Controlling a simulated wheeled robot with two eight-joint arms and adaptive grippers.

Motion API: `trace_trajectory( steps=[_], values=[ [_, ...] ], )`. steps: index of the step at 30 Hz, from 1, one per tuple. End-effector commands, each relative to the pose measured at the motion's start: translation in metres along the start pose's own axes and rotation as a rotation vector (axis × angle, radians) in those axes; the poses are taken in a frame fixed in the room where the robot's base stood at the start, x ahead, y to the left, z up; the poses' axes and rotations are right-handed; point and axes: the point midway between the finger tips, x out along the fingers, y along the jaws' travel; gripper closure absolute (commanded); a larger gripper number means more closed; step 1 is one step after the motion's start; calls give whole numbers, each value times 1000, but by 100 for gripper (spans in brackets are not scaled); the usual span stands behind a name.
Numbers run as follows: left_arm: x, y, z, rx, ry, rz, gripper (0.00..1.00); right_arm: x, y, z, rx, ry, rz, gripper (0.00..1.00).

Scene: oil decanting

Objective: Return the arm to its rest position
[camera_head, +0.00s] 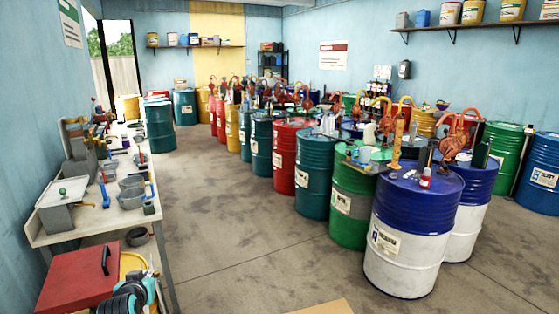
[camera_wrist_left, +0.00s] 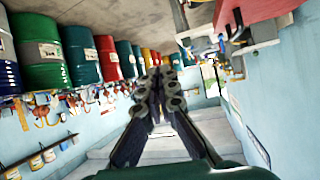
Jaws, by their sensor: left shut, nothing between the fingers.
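My left gripper (camera_head: 150,272) is low in the lower left of the head view, beside the red toolbox and the near end of the workbench. It also shows in the left wrist view (camera_wrist_left: 160,82), where its two dark fingers come together at the tips with nothing between them. It holds nothing and is clear of the drums. Part of the left arm is cut off by the bottom edge of the head view. My right gripper is in neither view.
The red toolbox (camera_head: 75,288) with a black handle is just left of the gripper. The workbench (camera_head: 120,222) carries bowls and tools. A blue and white drum (camera_head: 408,245) stands nearest among rows of drums at the right. The floor (camera_head: 235,230) between is open.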

Motion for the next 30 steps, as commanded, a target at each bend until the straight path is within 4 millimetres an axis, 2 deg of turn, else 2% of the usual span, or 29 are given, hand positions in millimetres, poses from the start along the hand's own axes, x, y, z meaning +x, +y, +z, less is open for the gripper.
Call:
trace_trajectory(
  steps=[1, 6, 10, 12, 15, 18, 21, 30],
  values=[
    [-25, 27, 10, 13, -42, 42, 100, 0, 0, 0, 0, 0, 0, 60],
    [-102, 92, 60, 59, -194, 151, 100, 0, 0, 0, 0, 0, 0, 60],
    [-159, 123, 108, 101, -307, 216, 100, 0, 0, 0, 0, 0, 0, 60],
    [-183, 132, 132, 123, -359, 239, 100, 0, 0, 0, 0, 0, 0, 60],
    [-209, 140, 161, 148, -416, 263, 100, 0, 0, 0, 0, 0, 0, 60],
    [-225, 142, 179, 166, -452, 274, 100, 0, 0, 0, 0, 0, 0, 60],
    [-231, 143, 187, 172, -468, 278, 100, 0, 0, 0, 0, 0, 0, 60],
    [-231, 143, 187, 172, -468, 278, 100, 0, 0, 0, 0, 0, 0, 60]
  ],
)
